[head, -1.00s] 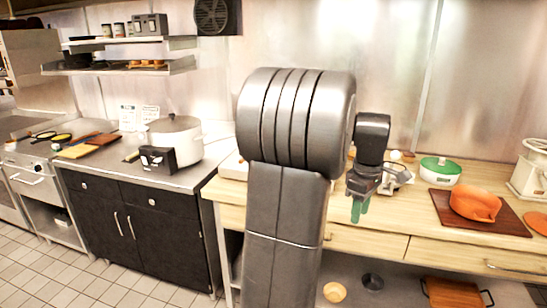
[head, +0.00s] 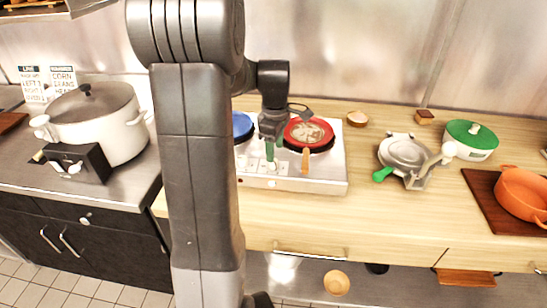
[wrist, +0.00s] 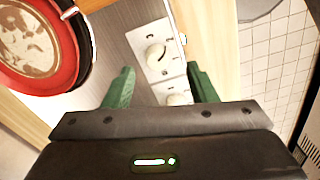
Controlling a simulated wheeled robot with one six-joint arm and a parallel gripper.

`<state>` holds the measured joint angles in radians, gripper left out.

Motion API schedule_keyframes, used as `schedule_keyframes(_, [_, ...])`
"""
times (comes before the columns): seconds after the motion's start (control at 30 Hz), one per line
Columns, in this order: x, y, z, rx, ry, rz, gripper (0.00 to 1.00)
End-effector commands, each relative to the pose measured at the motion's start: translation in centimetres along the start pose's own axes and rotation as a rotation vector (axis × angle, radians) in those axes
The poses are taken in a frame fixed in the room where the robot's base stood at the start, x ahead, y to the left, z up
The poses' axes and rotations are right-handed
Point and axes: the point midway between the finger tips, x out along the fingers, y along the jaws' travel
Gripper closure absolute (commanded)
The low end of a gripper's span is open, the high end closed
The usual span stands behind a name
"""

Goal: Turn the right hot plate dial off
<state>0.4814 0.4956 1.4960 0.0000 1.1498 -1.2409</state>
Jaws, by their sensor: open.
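The hot plate (head: 325,180) stands on the wooden counter, with its dials on white plates at the front. In the wrist view the right dial (wrist: 157,55), a white knob on a marked plate, lies just beyond and between my fingertips. A second dial (wrist: 177,99) shows lower, partly hidden by my gripper body. My gripper (wrist: 160,75) is open and empty, with green fingers. In the head view my gripper (head: 273,155) hangs over the hot plate's front, between the pans. I cannot tell whether a finger touches a dial.
A red pan (head: 325,123) with an orange handle sits on the right burner, close beside my gripper. A blue pan (head: 240,122) is on the left burner, partly hidden by my arm. A waffle iron (head: 405,152) stands right of the hot plate. A white pot (head: 95,125) stands left.

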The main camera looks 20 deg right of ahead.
Motion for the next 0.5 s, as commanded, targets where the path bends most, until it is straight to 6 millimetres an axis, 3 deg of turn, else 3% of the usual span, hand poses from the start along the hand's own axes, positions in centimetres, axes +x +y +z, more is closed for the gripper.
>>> schedule_keyframes(0.2, [3.6,0.0,0.0,0.0,-0.001,-0.003,0.48])
schedule_keyframes(0.5, [5.3,0.0,0.0,0.0,0.0,0.0,0.48])
